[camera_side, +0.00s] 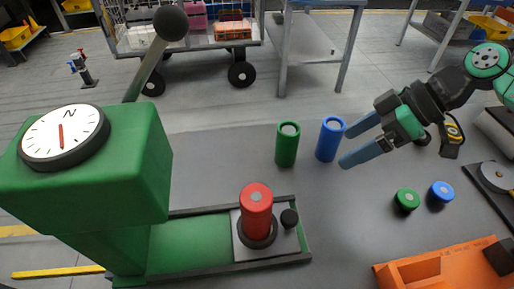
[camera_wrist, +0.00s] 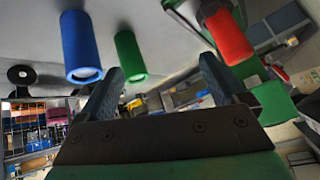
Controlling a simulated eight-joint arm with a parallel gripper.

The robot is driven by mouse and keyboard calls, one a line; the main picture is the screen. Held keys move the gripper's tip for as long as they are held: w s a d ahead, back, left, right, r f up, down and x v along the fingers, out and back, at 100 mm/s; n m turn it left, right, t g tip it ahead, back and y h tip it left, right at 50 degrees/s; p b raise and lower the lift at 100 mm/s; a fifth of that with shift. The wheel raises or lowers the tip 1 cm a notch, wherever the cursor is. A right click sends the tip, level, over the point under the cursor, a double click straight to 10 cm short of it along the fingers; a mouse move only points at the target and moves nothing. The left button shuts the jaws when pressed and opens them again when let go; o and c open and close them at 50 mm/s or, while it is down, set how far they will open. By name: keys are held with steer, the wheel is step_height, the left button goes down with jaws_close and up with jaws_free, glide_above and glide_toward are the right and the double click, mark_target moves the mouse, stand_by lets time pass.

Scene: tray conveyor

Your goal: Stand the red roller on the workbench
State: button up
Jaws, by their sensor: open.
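The red roller (camera_side: 256,207) stands upright in a dark ring on a light plate (camera_side: 240,250) on the green machine's base. It also shows at the upper right of the wrist view (camera_wrist: 229,38). My gripper (camera_side: 348,147) is open and empty, to the right of the red roller and well apart from it. Its two fingers also show in the wrist view (camera_wrist: 160,68). The workbench (camera_side: 225,160) is the grey surface around the machine.
A green roller (camera_side: 287,147) and a blue roller (camera_side: 330,140) stand upright near my fingertips. Short green (camera_side: 406,200) and blue (camera_side: 441,194) pieces lie right. A green machine (camera_side: 110,160) with dial and lever stands left. An orange object (camera_side: 430,268) is front right.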

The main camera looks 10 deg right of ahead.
mark_target(256, 218)
steer(key=s+a+f+n+g+y, duration=0.1)
steer(key=a+n+g, duration=0.1)
steer(key=a+n, duration=0.1)
steer(key=s+a+f+n+g+y, duration=0.1)
steer(key=a+n+g+y, duration=0.1)
steer(key=a+n, duration=0.1)
steer(key=s+a+f+n+g+y, duration=0.1)
steer(key=a+n, duration=0.2)
steer(key=n, duration=0.1)
steer(key=shift+a+g, duration=0.4)
steer(key=shift+s+a+n+g+y, duration=0.25)
steer(key=shift+s+n+g+y, duration=0.05)
steer(key=shift+n+y, duration=0.1)
steer(key=shift+s+a+f, duration=0.1)
steer(key=shift+a+f, duration=0.05)
steer(key=shift+a, duration=0.05)
steer(key=shift+x, duration=2.65)
jaws_close()
